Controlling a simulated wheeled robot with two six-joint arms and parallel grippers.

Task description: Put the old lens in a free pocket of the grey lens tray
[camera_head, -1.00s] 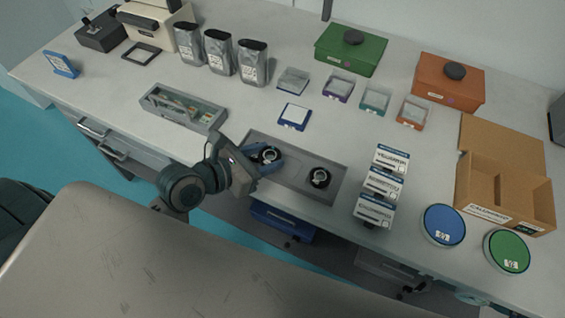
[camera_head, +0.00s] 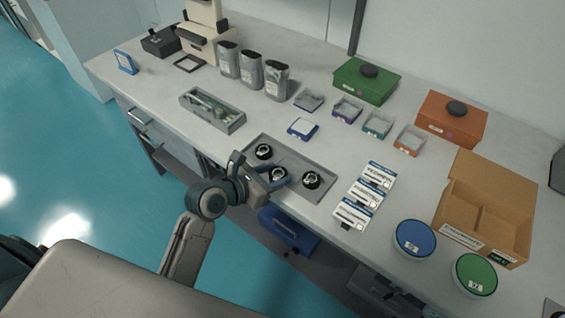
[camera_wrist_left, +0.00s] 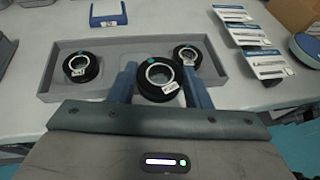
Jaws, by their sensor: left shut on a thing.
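The grey lens tray (camera_head: 293,160) lies near the front edge of the table. One black ring-shaped lens (camera_head: 263,151) sits in its left part and another (camera_head: 311,180) in its right part. My left gripper (camera_head: 278,178) is shut on a third black lens (camera_head: 277,173), between those two. In the left wrist view this held lens (camera_wrist_left: 159,78) is between my blue-grey fingers and looks nearer than the lenses in the tray (camera_wrist_left: 121,50). It hides part of the tray's middle and front wall. I cannot tell whether it touches the tray. My right gripper is not in view.
Labelled white packets (camera_head: 367,196) lie just right of the tray. A grey box with small items (camera_head: 212,110) is to its left, and a blue-and-white piece (camera_head: 302,128) is behind it. Blue (camera_head: 415,238) and green (camera_head: 475,274) round lids are farther right.

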